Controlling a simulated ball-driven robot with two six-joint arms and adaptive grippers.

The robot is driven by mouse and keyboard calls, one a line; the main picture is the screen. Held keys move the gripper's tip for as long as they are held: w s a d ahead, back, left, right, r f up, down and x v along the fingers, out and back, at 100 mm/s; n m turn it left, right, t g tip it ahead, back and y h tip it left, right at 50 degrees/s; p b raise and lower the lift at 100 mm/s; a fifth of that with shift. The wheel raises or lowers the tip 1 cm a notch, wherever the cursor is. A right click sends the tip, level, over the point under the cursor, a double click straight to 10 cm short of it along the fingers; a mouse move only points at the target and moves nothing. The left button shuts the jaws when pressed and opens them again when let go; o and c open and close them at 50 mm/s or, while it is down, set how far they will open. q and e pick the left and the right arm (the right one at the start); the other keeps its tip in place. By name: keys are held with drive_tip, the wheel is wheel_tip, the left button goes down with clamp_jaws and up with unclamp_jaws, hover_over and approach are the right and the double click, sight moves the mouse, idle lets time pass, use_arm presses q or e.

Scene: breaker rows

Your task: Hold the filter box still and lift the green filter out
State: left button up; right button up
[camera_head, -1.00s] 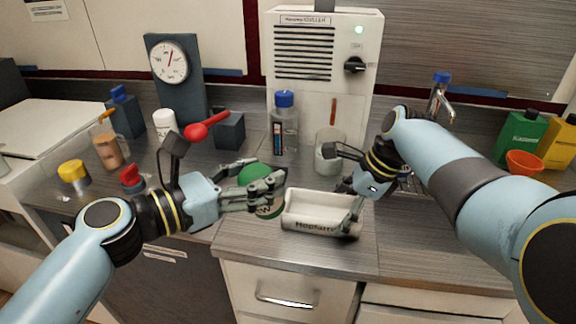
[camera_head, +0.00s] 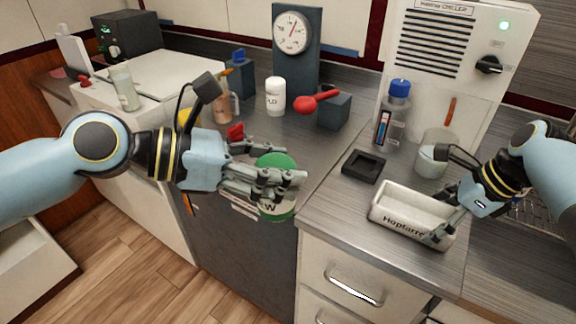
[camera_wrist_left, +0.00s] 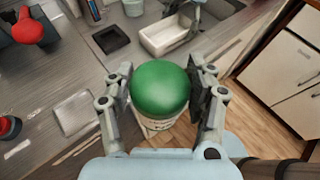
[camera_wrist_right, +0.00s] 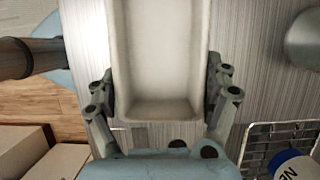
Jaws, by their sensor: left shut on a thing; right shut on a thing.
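The filter box (camera_head: 386,218) is an open cream tray with lettering on its front, at the counter's front edge. My right gripper (camera_head: 440,200) is shut on its right end; the right wrist view shows a finger on each side of the empty-looking box (camera_wrist_right: 160,108). The green filter (camera_head: 274,162) has a domed green top and a pale labelled body. My left gripper (camera_head: 278,176) is shut around it, left of the box and apart from it. In the left wrist view the green filter (camera_wrist_left: 160,88) sits between both fingers, with floor showing beyond it.
A small black square holder (camera_head: 363,166) lies behind the box. A clear blue-capped bottle (camera_head: 393,117) and a glass beaker (camera_head: 437,150) stand farther back. A red spoon-like thing (camera_head: 316,101), a dark block (camera_head: 334,110) and a white jar (camera_head: 275,97) stand at the back.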

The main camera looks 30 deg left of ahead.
drive_tip(key=shift+s+f, duration=0.15)
drive_tip(key=shift+f, duration=0.05)
drive_tip(key=o, duration=1)
drive_tip(key=shift+c, duration=0.2)
drive_tip(key=shift+o, duration=0.8)
drive_tip(key=shift+r, duration=0.1)
